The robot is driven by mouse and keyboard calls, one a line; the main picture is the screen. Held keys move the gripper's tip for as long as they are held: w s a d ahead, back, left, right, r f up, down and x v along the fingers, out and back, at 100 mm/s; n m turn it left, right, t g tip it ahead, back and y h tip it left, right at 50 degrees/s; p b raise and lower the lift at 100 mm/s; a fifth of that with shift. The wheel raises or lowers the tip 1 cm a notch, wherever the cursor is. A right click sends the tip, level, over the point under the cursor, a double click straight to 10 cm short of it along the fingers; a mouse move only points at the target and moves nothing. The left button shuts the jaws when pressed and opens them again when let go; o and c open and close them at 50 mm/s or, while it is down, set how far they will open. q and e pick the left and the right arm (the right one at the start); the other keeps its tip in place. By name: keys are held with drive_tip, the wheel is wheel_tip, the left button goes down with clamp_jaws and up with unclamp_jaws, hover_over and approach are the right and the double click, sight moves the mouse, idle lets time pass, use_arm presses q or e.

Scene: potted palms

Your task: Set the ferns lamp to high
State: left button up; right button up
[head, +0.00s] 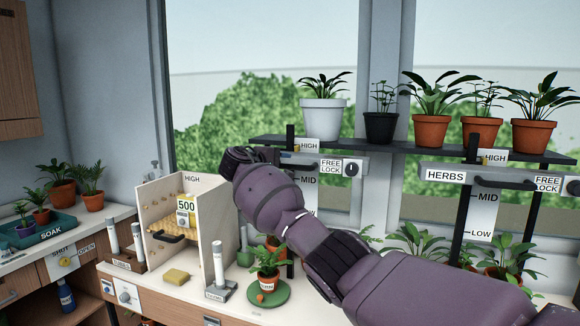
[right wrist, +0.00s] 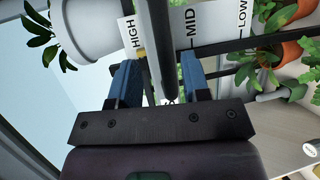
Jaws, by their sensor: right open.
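The ferns lamp (head: 331,167) is the left of two lamp bars below the window shelf. It sits just below HIGH on its scale (head: 310,182); my right arm hides its left part and name. Its round FREE/LOCK knob (head: 352,169) shows at the right end, its setting too small to tell. My right gripper (head: 240,158) is seen from behind, its fingers hidden. In the right wrist view the open blue fingers (right wrist: 158,65) stand on either side of a dark grey bar (right wrist: 155,40), apparently the lamp's handle. Contact cannot be told. My left gripper is out of view.
The herbs lamp (head: 446,173) hangs at the right with its own scale. Potted plants stand on the shelf (head: 385,146) above, including a white pot (head: 323,118) near the gripper.

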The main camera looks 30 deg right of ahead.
drive_tip(key=v, duration=0.7)
idle(0.4)
